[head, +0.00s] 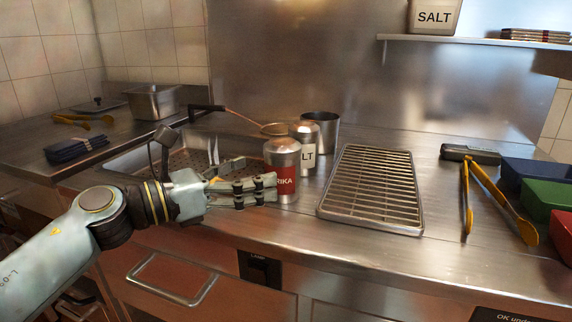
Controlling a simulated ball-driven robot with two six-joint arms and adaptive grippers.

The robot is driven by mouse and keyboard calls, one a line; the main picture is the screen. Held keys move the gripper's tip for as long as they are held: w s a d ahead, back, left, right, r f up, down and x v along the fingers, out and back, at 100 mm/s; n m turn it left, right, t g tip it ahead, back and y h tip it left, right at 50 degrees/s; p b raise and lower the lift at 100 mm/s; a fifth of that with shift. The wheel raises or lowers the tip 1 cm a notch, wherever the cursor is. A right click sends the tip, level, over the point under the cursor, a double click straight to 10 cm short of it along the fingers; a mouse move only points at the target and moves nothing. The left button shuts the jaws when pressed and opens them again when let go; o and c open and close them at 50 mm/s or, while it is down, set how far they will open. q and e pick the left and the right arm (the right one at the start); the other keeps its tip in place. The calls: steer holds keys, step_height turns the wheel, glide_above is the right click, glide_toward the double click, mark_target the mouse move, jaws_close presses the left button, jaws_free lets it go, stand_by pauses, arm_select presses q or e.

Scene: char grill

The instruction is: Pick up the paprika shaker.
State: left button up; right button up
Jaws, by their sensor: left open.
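The paprika shaker (284,174) is a metal cylinder with a domed top and a red label reading "RIKA", its left part hidden. It stands upright on the steel counter in the head view. My left gripper (268,188) is open, with its fingers at the shaker's left side, level with the label. I cannot tell whether a finger touches it. My right gripper is not in view.
A salt shaker (308,154) stands close behind the paprika, with a metal cup (324,127) behind that. A grill rack (371,184) lies to the right. Yellow tongs (500,203) lie further right. A sink (135,160) lies behind my left arm.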

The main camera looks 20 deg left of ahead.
mark_target(267, 171)
arm_select(q)
steer(key=shift+w+d, duration=0.3)
steer(key=shift+w, duration=0.05)
steer(key=x, duration=0.3)
steer(key=p+x, duration=0.1)
steer(key=shift+s+d, duration=0.1)
steer(key=shift+d, duration=0.4)
steer(key=shift+w+d, duration=0.2)
steer(key=shift+w, duration=0.1)
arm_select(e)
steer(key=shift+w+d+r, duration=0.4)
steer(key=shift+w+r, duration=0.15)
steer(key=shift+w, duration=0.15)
arm_select(q)
steer(key=shift+c, duration=0.3)
steer(key=shift+c, duration=1)
steer(key=c, duration=1.2)
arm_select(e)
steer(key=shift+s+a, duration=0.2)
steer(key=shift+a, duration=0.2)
arm_select(q)
steer(key=shift+r, duration=0.15)
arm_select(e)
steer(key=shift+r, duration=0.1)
